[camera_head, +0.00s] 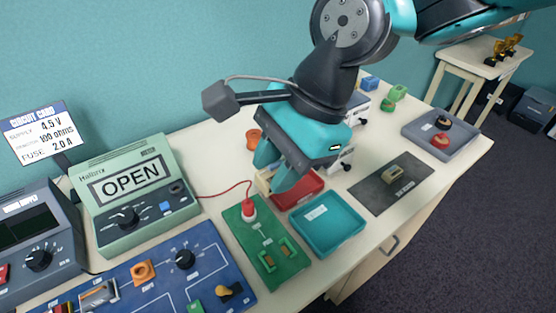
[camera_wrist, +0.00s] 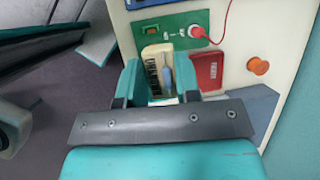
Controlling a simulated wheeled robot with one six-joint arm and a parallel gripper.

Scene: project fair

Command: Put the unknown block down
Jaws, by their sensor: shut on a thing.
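My gripper (camera_head: 276,170) is over the table, beside the red tray (camera_head: 300,188) and the teal tray (camera_head: 326,224). It is shut on a cream block (camera_head: 264,184), mostly hidden behind a finger in the head view. In the wrist view the cream block (camera_wrist: 152,62) sits between the fingers of my gripper (camera_wrist: 159,80), with dark lettering I cannot read surely and a blue-grey part on its face. The red tray (camera_wrist: 207,70) is beside it there. Whether the block touches anything below is unclear.
A green board (camera_head: 262,245) with a red plug (camera_head: 248,209) lies left of the trays. A green meter (camera_head: 135,190) reads OPEN. A grey tray (camera_head: 415,127) is at far right.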

